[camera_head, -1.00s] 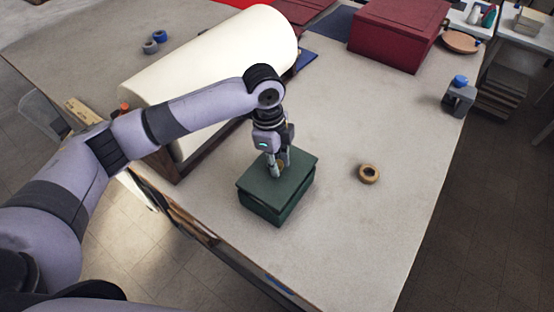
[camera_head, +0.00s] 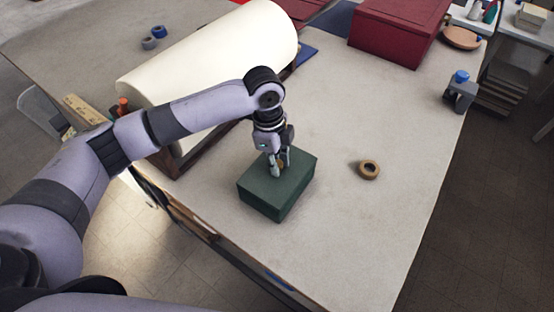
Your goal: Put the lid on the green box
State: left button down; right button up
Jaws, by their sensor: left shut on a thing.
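The green box (camera_head: 277,212) stands on the table near its front edge. The green lid (camera_head: 296,172) lies flat on top of it, its edges about flush with the box walls. My left gripper (camera_head: 278,170) points down over the lid's middle and is shut on the lid's small brownish knob, which is mostly hidden by the fingers. My right gripper does not show.
A large cream roll (camera_head: 210,55) on a wooden stand is behind left. A dark red box (camera_head: 398,32) stands at the back.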

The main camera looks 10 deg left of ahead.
pick_arm(q)
jog(key=shift+f, duration=0.25)
jog(key=c, duration=1.3)
grip_release()
jog(key=shift+c, duration=0.2)
